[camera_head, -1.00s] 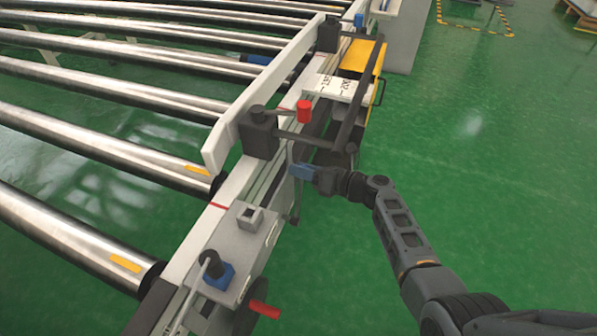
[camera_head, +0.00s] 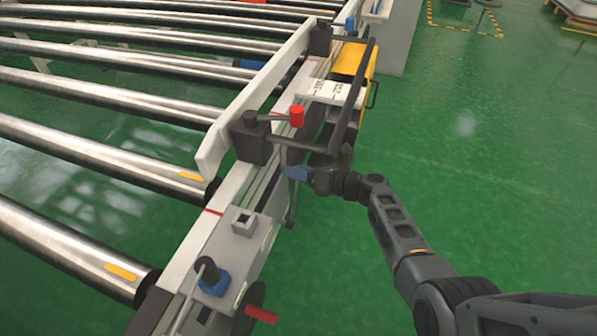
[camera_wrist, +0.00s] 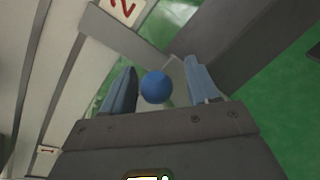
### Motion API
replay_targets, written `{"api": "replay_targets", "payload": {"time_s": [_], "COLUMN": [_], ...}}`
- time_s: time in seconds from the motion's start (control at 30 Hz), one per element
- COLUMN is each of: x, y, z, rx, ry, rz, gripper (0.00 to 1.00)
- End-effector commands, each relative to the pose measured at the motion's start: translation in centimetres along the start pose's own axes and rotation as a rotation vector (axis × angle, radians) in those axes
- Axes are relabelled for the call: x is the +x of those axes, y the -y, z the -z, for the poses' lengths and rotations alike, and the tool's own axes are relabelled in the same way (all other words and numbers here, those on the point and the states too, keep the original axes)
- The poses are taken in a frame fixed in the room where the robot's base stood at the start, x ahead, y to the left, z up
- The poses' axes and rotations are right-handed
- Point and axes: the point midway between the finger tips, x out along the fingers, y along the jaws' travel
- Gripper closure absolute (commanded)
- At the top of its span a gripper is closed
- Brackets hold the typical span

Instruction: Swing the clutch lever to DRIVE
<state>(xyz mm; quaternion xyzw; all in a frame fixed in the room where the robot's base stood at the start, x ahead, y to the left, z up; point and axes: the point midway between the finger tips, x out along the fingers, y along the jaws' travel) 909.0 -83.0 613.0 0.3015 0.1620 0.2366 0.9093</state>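My gripper (camera_head: 297,173) is at the side of the conveyor frame, below the red-knobbed lever. In the wrist view its two fingers (camera_wrist: 162,75) are apart, with a blue ball knob (camera_wrist: 156,87) showing between them. The knob appears nearer the left finger, with a visible gap to the right finger. I cannot tell its depth relative to the fingertips. In the head view my gripper hides the knob. A thin grey rod (camera_head: 291,212) hangs just below my gripper. No readable DRIVE mark shows, so I cannot confirm which lever is the clutch.
A red-knobbed lever (camera_head: 297,115) sits on a dark box above my gripper. A dark bar (camera_head: 352,105) slopes close by. A blue-based lever (camera_head: 212,280) and red handle (camera_head: 261,314) are nearer. Metal rollers (camera_head: 90,150) lie left; green floor (camera_head: 480,190) is clear right.

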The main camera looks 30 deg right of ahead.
Motion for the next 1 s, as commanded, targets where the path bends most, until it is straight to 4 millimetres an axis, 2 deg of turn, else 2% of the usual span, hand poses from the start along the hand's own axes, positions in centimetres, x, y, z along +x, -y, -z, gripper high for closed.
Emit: {"api": "replay_targets", "payload": {"time_s": [0.27,0.37,0.7,0.83,1.0], "x": [-0.2,-1.1,-6.4,-7.5,-7.8], "y": [-0.1,-0.1,0.0,0.0,0.0], "z": [0.1,0.0,0.0,0.0,0.1], "rx": [0.0,0.001,0.001,0.0,0.0], "ry": [-0.001,-0.001,0.0,-0.001,-0.001], "rz": [-0.002,0.0,0.001,0.0,-0.001], "gripper": [0.4,0.4,0.4,0.4,0.4]}}
